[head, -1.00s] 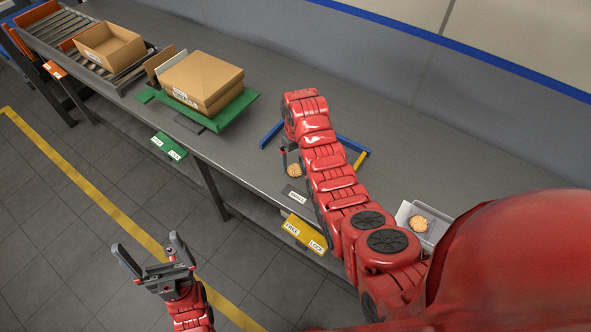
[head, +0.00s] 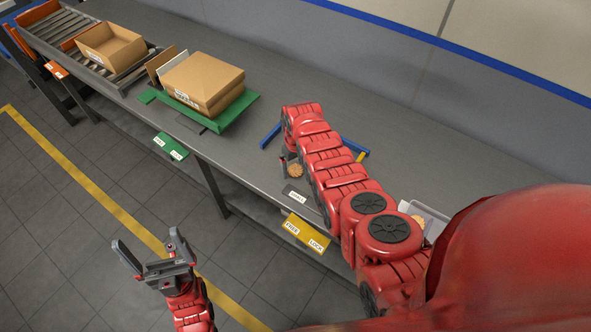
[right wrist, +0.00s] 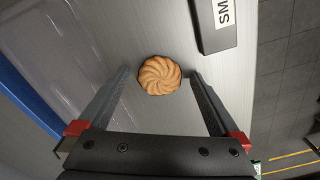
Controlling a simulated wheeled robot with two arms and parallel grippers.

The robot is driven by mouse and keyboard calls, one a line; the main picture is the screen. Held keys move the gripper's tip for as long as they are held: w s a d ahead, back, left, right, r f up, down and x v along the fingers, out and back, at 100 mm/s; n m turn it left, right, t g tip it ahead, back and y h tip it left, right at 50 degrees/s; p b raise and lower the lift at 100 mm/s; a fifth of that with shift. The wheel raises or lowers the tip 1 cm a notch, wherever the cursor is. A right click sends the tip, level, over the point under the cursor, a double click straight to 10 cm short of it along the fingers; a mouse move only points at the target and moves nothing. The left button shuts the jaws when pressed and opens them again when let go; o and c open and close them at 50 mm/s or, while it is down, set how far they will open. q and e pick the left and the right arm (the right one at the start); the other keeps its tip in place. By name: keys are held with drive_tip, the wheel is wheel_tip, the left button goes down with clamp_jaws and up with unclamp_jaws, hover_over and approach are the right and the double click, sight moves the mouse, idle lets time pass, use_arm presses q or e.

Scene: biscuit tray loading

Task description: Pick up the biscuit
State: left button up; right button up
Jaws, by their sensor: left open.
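A round golden biscuit with a swirled top (head: 296,171) lies on the grey worktop, near its front edge. It also shows in the right wrist view (right wrist: 159,80). My right gripper (right wrist: 158,71) is open. Its fingertips are on either side of the biscuit with gaps showing; I cannot tell its exact height above the worktop. In the head view my right arm hides most of this gripper. A second biscuit (head: 417,219) in a pale tray (head: 437,215) at the right is partly hidden by my arm. My left gripper (head: 147,244) is open and empty over the floor.
A dark label plate (head: 297,194) lies close to the biscuit. A blue corner guide (head: 269,136) and a clear tray (right wrist: 45,45) are behind it. A yellow FREE/LOCK sign (head: 305,233) hangs on the front edge. Cardboard boxes (head: 203,82) stand at the left on a green platform.

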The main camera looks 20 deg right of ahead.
drive_tip(key=c, duration=0.7)
drive_tip(key=shift+r, duration=0.25)
drive_tip(key=shift+c, duration=0.2)
